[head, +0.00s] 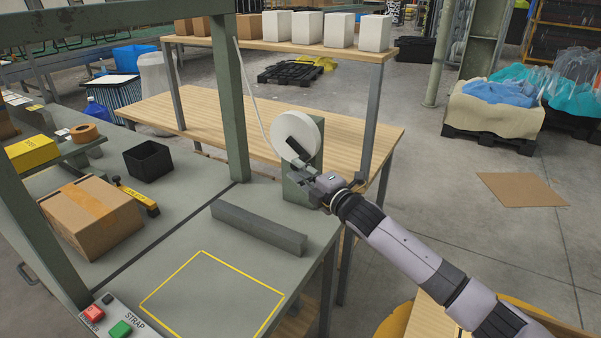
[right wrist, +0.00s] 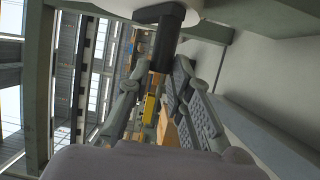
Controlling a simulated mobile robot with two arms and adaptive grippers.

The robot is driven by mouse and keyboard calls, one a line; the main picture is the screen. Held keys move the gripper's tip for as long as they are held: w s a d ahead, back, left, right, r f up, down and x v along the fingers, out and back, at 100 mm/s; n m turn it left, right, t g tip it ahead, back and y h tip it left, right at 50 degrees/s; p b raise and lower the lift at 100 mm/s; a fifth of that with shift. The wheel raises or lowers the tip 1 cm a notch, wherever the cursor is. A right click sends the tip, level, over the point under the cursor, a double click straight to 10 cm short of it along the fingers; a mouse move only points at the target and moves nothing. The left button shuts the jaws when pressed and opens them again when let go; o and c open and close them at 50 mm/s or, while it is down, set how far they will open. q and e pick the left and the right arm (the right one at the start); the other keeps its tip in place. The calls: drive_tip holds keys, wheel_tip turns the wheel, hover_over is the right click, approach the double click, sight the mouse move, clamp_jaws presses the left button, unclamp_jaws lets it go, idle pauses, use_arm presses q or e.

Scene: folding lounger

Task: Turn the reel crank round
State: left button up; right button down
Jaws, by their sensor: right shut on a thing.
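The white reel (head: 307,129) is mounted on a grey-green post (head: 292,192) at the far right corner of the grey bench. Its black crank (head: 296,148) sits on the reel's front face and slants down to the right. My right gripper (head: 307,170) reaches in from the right and is shut on the crank's handle. In the right wrist view the black handle (right wrist: 163,42) stands between the fingers of my right gripper (right wrist: 157,80), with the white reel's edge above it. The fingers hide part of the handle in the head view. My left gripper is not in view.
A grey bar (head: 258,228) lies across the bench (head: 170,248) in front of the post. A green upright (head: 232,110) stands left of the reel. A cardboard box (head: 92,215) and black bin (head: 148,160) are at left. The yellow-outlined area (head: 215,295) is clear.

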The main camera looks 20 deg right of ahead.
drive_tip(key=c, duration=1.4)
unclamp_jaws()
drive_tip(key=shift+c, duration=0.2)
drive_tip(key=v, duration=1.2)
